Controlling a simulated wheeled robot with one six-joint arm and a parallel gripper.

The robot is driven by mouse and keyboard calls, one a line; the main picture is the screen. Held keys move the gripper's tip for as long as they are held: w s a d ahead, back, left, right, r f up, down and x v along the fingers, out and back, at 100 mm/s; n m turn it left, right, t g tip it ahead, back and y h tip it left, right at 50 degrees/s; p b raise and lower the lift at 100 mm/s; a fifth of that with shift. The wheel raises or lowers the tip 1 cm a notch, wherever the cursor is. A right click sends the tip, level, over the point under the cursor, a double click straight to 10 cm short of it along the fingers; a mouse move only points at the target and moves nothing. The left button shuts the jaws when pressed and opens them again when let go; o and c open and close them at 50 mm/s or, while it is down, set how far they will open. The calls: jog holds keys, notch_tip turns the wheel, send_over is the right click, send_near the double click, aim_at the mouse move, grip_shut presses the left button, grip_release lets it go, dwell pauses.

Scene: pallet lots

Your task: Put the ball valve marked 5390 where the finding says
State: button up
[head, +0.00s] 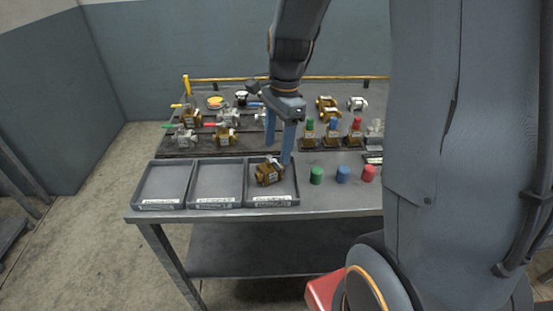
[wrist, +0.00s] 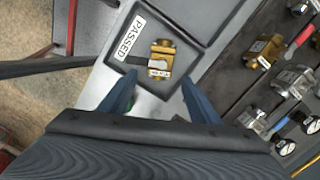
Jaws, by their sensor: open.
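A brass ball valve (head: 268,172) lies in the rightmost of three grey trays. In the wrist view the valve (wrist: 165,48) has a dark lever and a small white tag, too small to read for certain. That tray's label (wrist: 129,36) reads PASSED. My gripper (head: 279,153) is open just above and behind the valve in the head view. In the wrist view its spread fingers (wrist: 158,82) point toward the valve, with nothing between them. Other valves (head: 225,136) stand on the dark board behind; their tags are unreadable. No written finding is legible.
The left tray (head: 163,186) and middle tray (head: 218,182) are empty. My arm hides the bench's right side.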

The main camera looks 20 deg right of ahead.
notch_tip(320, 180, up, 6)
jog(key=f, duration=0.1)
jog(key=s+a+f+n+t+h, duration=0.1)
jog(key=s+a+f+n, duration=0.1)
jog(key=s+f+n, duration=0.5)
jog(key=shift+s+n+b, duration=0.4)
jog(key=shift+s+n, duration=2)
jog(key=shift+n, duration=2.3)
